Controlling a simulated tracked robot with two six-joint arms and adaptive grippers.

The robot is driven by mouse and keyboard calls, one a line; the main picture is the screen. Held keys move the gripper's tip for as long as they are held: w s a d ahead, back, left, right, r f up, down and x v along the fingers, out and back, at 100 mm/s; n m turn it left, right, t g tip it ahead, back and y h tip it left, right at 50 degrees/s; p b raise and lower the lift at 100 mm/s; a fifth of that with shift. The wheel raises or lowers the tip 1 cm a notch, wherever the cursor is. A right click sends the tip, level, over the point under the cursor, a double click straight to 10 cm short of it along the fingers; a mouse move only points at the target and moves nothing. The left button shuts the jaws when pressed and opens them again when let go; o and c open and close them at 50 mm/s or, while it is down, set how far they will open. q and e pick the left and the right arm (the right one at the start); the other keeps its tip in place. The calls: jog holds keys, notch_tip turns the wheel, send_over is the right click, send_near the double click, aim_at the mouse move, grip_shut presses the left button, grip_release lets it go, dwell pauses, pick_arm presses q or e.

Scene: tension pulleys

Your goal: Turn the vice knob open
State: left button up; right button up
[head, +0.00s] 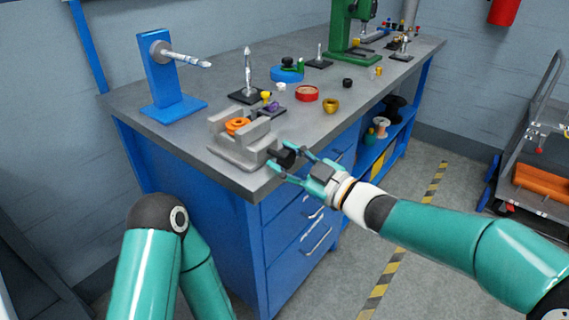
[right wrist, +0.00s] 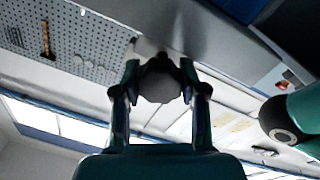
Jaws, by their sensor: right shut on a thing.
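The grey vice (head: 240,152) sits at the near corner of the workbench, with an orange pulley (head: 237,125) between its jaws. Its black knob (head: 282,158) sticks out on the right side, over the bench edge. My right gripper (head: 288,164) is shut on the knob, one finger on each side. In the right wrist view the dark knob (right wrist: 159,82) fills the gap between the fingers. My left arm shows at the lower left of the head view, but its gripper is not visible.
The grey workbench (head: 215,96) carries a blue stand (head: 165,75) with a spindle, a red dish (head: 306,94), a green press (head: 345,28) and several small parts. Blue drawers are under the bench edge. A trolley (head: 530,150) stands at the right. The floor between is clear.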

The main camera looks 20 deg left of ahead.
jog(key=shift+w+d, duration=0.1)
jog(key=o, duration=1.2)
jog(key=shift+c, duration=0.2)
jog(key=v, duration=1.2)
